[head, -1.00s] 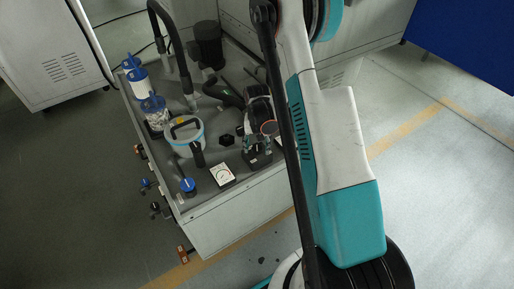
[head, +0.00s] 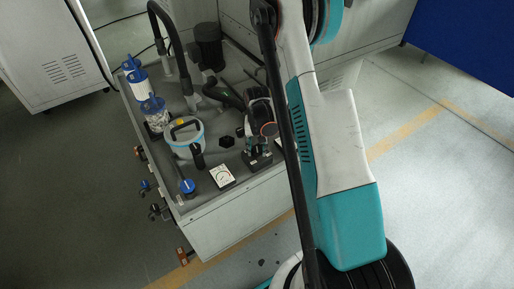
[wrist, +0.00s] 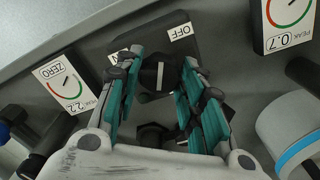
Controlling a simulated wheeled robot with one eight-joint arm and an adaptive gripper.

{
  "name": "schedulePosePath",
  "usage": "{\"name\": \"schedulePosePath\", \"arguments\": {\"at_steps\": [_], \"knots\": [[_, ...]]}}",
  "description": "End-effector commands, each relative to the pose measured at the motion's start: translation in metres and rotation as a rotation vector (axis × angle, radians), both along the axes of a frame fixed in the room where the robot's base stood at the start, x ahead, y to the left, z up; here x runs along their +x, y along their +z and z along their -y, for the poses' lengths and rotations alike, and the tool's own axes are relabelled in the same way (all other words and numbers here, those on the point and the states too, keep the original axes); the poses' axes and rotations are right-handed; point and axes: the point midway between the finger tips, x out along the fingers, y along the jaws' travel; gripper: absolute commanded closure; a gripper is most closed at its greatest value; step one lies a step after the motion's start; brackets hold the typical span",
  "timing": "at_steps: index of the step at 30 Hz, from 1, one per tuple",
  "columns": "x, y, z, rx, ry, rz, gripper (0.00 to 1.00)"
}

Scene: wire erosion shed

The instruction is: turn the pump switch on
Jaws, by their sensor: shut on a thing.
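The pump switch is a black knob (wrist: 158,74) with a white pointer line, on a dark square plate (wrist: 185,45) in the wrist view. An OFF label (wrist: 180,33) is at its upper right; another pale label at its left is partly hidden by a finger. The pointer stands nearly upright in the picture, between the two labels. My gripper (wrist: 157,78) has its teal fingers on both sides of the knob and is shut on it. In the head view my gripper (head: 258,146) is low over the switch plate (head: 257,162), which it partly covers.
A 2.2 ZERO gauge (wrist: 64,83) and a 0.7 PEAK gauge (wrist: 289,20) flank the switch. A pale bucket (head: 185,138), blue-topped filters (head: 139,82) and a black hose (head: 171,35) crowd the grey tray. Open floor (head: 440,190) lies to the right.

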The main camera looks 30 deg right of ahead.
Motion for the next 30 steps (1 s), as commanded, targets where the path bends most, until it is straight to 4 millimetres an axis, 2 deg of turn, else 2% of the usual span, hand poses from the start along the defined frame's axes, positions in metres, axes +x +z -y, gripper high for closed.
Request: {"name": "schedulePosePath", "arguments": {"at_steps": [30], "knots": [[-0.0001,-0.0012,0.0008,0.001,0.838,0.000,0.88]]}}
